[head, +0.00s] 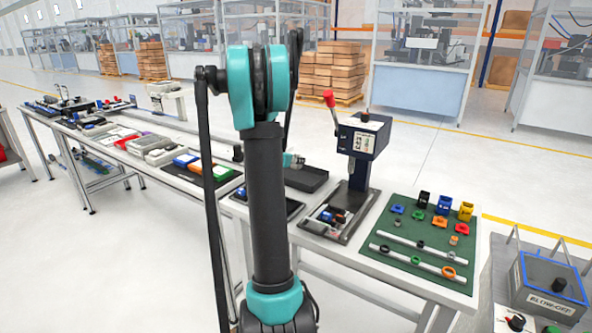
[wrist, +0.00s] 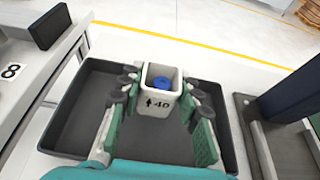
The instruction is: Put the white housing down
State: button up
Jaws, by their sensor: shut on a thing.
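The white housing (wrist: 160,98) is an open-topped box with an arrow and "4D" printed on its near face, and a blue part (wrist: 161,83) shows inside it. My gripper (wrist: 160,88) is shut on it, with one finger on its left side and one on its right. The housing stands upright in the wrist view, over the dark tray (wrist: 72,92). I cannot tell whether its base touches the tray floor. In the head view the tray (head: 308,180) lies right of my arm, with part of my gripper (head: 293,160) at its far left; the housing cannot be made out there.
A lever press (head: 362,145) stands right of the tray, and its dark base also edges the wrist view. A green mat (head: 395,232) with several small coloured parts lies further right. Left of my arm, several trays and boxes line the bench. The tray floor around the housing looks empty.

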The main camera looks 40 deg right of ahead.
aim_at(296, 168)
jog(key=shift+f, duration=2.15)
jog(key=o, duration=1.1)
jog(key=shift+f, duration=0.1)
jog(key=v, duration=1.2)
